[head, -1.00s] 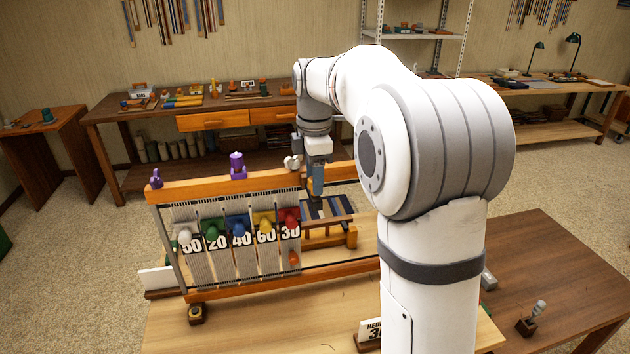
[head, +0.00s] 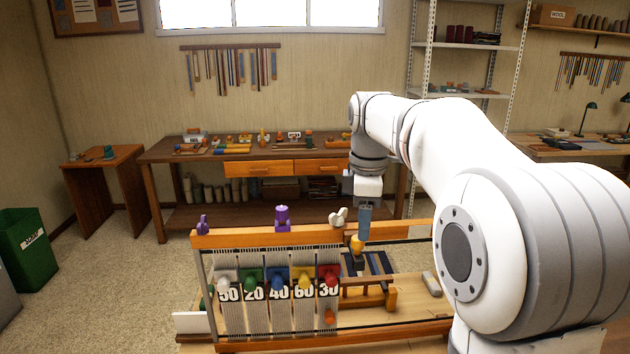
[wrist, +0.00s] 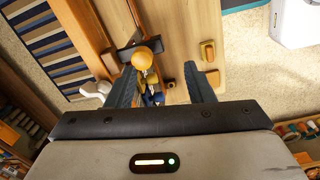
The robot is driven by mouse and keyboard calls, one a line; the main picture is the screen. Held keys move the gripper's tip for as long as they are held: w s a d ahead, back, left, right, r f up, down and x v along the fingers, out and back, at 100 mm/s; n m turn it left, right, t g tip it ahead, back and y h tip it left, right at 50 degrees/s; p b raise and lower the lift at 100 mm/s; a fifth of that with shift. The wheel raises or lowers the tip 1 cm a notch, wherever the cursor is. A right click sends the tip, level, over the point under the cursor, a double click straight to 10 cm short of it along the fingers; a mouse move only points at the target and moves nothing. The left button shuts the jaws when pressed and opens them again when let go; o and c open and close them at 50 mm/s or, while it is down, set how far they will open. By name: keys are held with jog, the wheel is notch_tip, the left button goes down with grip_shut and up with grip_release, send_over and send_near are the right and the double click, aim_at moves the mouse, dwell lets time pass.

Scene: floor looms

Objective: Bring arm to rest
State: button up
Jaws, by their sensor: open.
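My arm reaches out from the right in the head view, with my gripper (head: 364,224) pointing down by the right part of the loom's top beam (head: 300,234). In the wrist view my gripper (wrist: 163,84) has its two fingers spread apart. A yellow-orange knob (wrist: 147,57) shows between and beyond the fingers; whether a finger touches it I cannot tell. The yellow knob also shows just below the gripper in the head view (head: 357,243). The loom holds hanging panels with numbered tags 50, 20, 40, 60 and 30, each under a coloured knob.
A purple peg (head: 282,217) and a white wing-shaped knob (head: 339,217) stand on the top beam. A workbench (head: 160,153) with tools is behind the loom. A green bin (head: 24,250) stands at the left. Carpeted floor lies open between loom and bench.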

jog(key=s+f+m+t, duration=0.1)
jog(key=s+f+m, duration=0.5)
jog(key=s, duration=0.5)
jog(key=s+f+m+t, duration=0.1)
jog(key=s+f+m, duration=0.6)
jog(key=s, duration=0.5)
jog(key=m, duration=0.2)
jog(key=shift+s+m+t, duration=0.2)
jog(key=shift+m+t, duration=0.1)
jog(key=shift+t, duration=0.1)
jog(key=shift+d, duration=0.1)
